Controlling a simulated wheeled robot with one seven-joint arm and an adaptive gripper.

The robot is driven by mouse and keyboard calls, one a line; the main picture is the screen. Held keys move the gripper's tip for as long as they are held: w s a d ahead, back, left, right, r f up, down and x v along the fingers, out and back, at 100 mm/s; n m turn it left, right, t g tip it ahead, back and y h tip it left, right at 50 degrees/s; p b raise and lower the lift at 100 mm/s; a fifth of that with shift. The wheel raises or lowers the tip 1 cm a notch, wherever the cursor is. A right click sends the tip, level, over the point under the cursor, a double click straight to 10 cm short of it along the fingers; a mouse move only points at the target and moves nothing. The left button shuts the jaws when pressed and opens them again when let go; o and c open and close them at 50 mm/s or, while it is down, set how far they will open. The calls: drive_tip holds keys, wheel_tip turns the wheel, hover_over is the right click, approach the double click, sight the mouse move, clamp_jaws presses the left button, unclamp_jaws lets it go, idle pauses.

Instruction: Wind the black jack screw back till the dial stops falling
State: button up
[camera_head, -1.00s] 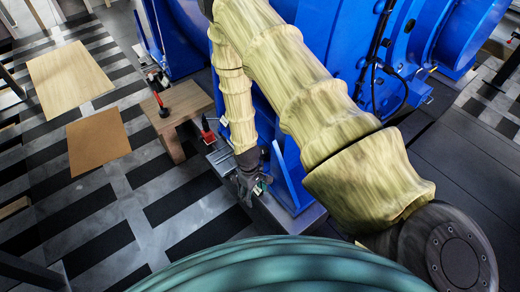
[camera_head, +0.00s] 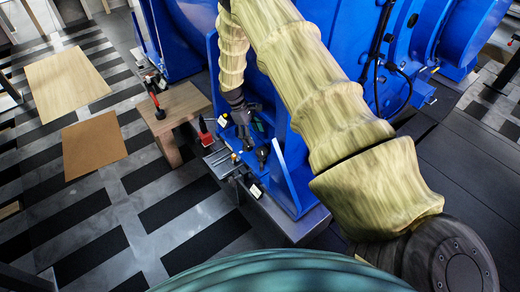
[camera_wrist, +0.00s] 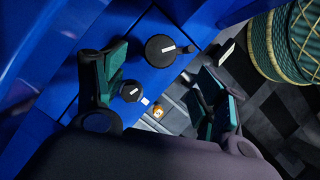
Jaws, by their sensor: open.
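My gripper (camera_head: 252,138) is open beside the blue motor's foot in the head view. In the wrist view its teal-padded fingers (camera_wrist: 165,95) stand wide apart with nothing gripped. Two black round heads show there against the blue metal: a larger one (camera_wrist: 163,48) with a white label, and a smaller one (camera_wrist: 130,90) close to the left finger. I cannot tell for certain which belongs to the jack screw. No readable dial face shows. A small dark part with a white tag (camera_head: 257,190) sits by the foot in the head view.
The blue motor (camera_head: 340,30) fills the upper right. A wooden bench (camera_head: 180,105) with a red-handled tool (camera_head: 160,108) and another red-handled item (camera_head: 205,135) stand left of the gripper. Flat boards (camera_head: 94,144) lie on the striped floor, which is largely open.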

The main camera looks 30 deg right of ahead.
sight(261, 151)
drive_tip(key=x, duration=0.8)
drive_tip(key=shift+f, duration=0.15)
drive_tip(key=c, duration=1)
